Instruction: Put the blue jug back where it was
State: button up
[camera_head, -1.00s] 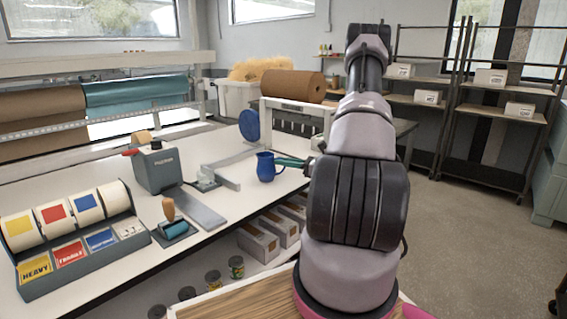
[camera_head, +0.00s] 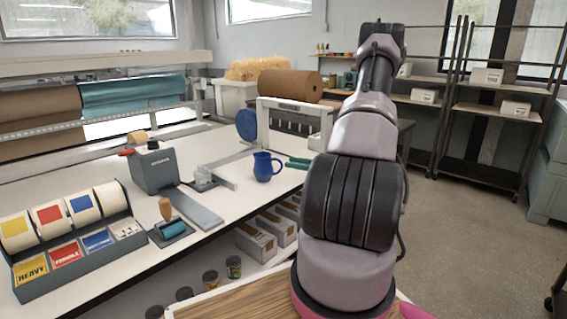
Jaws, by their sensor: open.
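The blue jug (camera_head: 263,167) stands upright on the white worktable (camera_head: 233,204), near its right-hand edge, with its handle turned to the right. The rest of my gripper is hidden behind my arm.
A grey metal bracket (camera_head: 222,174) lies left of the jug. A blue disc (camera_head: 247,125) and a white frame (camera_head: 268,117) stand behind it. A stamp (camera_head: 170,224), a grey dispenser (camera_head: 153,168) and label rolls (camera_head: 62,216) are further left.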

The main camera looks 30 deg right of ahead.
jog(key=v, duration=0.6)
jog(key=s+a+r+n+g+h, duration=0.1)
jog(key=s+a+r+n+g, duration=0.1)
jog(key=a+r+n+g, duration=0.6)
jog(key=s+a+r+n+g, duration=0.2)
jog(key=a+r+n+g, duration=0.15)
jog(key=a+r, duration=0.45)
jog(key=s+a+r+n+t+h, duration=0.5)
jog(key=s+a+r+n+h, duration=0.4)
jog(key=s+r+n, duration=0.3)
jog(key=shift+s+a+r, duration=0.7)
jog(key=shift+s, duration=0.15)
jog(key=shift+c, duration=0.3)
